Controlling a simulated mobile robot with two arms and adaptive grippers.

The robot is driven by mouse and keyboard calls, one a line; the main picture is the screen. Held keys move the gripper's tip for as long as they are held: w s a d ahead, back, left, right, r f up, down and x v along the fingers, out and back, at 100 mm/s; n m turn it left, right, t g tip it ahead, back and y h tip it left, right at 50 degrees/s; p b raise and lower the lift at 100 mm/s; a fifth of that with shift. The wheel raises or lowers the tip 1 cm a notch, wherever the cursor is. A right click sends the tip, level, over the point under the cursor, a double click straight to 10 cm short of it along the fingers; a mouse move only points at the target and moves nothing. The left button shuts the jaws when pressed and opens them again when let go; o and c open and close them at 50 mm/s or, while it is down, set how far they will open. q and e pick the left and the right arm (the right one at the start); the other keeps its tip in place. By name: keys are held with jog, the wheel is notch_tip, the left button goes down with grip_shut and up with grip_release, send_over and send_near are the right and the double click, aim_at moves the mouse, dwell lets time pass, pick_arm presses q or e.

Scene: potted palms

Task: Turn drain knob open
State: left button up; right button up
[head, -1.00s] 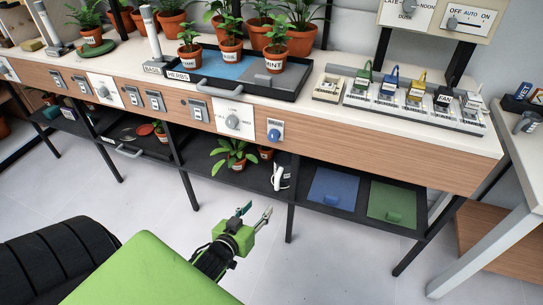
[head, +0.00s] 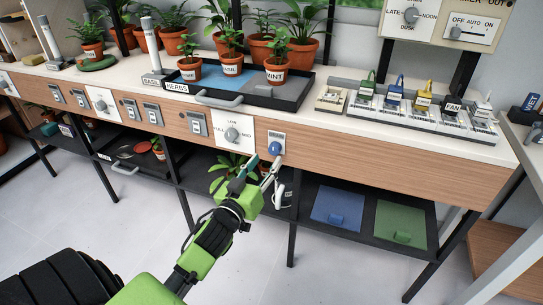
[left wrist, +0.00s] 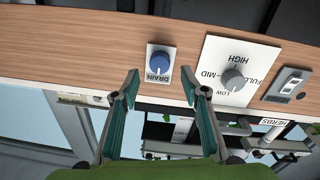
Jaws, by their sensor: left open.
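The blue drain knob (head: 275,148) sits on a small white plate on the wooden front panel of the bench. In the left wrist view the knob (left wrist: 158,62) is on a plate lettered DRAIN, shown upside down, with a pale pointer mark on its face. My left gripper (head: 261,168) is open and empty, just below and in front of the knob. In the left wrist view its fingertips (left wrist: 161,82) are spread on either side below the knob, apart from it. My right gripper is not in view.
A grey level knob (head: 232,134) on a larger white plate is left of the drain knob. A black herb tray (head: 285,98) with pots stands on the bench above. A lower shelf holds a leafy plant and blue (head: 337,207) and green panels (head: 400,224).

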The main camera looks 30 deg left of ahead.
aim_at(273, 152)
pick_arm(q)
jog(key=w, duration=0.4)
jog(key=shift+a, duration=0.35)
jog(key=shift+w+a+b, duration=0.15)
jog(key=shift+w+b, duration=0.15)
jog(key=shift+w, duration=0.25)
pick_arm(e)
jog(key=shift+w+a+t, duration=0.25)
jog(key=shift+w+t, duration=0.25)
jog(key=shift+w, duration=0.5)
pick_arm(q)
jog(key=c, duration=1.1)
